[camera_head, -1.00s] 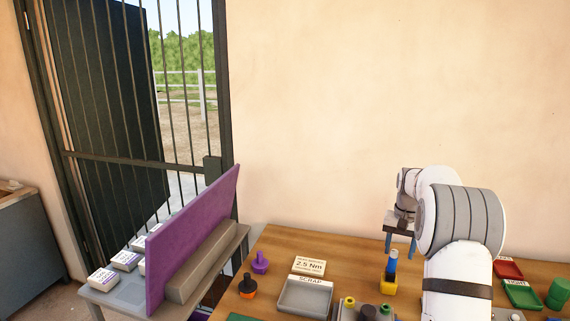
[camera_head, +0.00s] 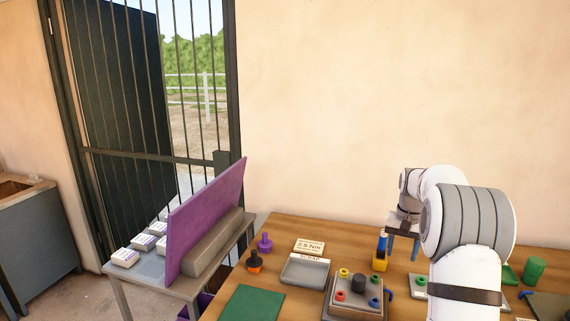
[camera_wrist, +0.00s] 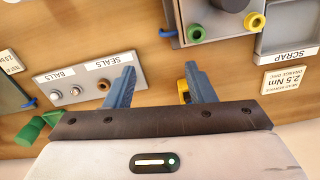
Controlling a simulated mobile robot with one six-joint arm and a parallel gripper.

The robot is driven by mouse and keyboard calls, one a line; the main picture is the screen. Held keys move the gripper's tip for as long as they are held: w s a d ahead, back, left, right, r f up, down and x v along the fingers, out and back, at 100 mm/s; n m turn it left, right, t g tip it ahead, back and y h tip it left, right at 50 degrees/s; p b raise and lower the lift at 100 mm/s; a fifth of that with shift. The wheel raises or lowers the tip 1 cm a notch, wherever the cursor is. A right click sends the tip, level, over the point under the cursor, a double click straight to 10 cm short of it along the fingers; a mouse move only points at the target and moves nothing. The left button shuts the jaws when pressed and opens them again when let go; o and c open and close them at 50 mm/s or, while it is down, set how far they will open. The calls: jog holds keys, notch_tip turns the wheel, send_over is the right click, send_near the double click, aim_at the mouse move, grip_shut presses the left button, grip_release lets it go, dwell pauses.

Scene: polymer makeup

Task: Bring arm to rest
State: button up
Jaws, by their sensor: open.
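My gripper (camera_head: 403,249) hangs above the wooden table (camera_head: 232,306) at the right, its blue fingers pointing down. The wrist view shows its two fingers (camera_wrist: 160,70) spread apart, with nothing between them but bare wood behind. A yellow holder (camera_head: 379,264) with a blue upright piece stands just left of my gripper in the head view. In the wrist view the yellow part (camera_wrist: 183,91) is mostly hidden behind the right finger. My white and grey arm covers part of the table's right side.
A grey fixture (camera_head: 342,308) with coloured rings, a scrap tray (camera_head: 304,271), a green mat (camera_head: 252,303) and a torque sign (camera_head: 310,245) lie on the table. A seals-and-balls tray (camera_wrist: 84,89) and a green cylinder (camera_head: 534,269) are near my gripper. A purple panel (camera_head: 207,218) stands on a side table.

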jog(key=s+a+r+n+t, duration=0.1)
jog(key=s+a+r, duration=0.3)
jog(key=s+a, duration=0.3)
jog(key=s+a+r+n, duration=0.1)
jog(key=s+a+r, duration=0.3)
jog(key=s, duration=0.4)
jog(key=s+a+f+n+t, duration=0.1)
jog(key=s+a, duration=0.2)
jog(key=s, duration=0.6)
jog(key=s+a+f+n, duration=0.2)
jog(key=s+a, duration=0.1)
jog(key=s, duration=0.7)
jog(key=shift+a+f+t, duration=0.25)
jog(key=shift+a+t, duration=0.15)
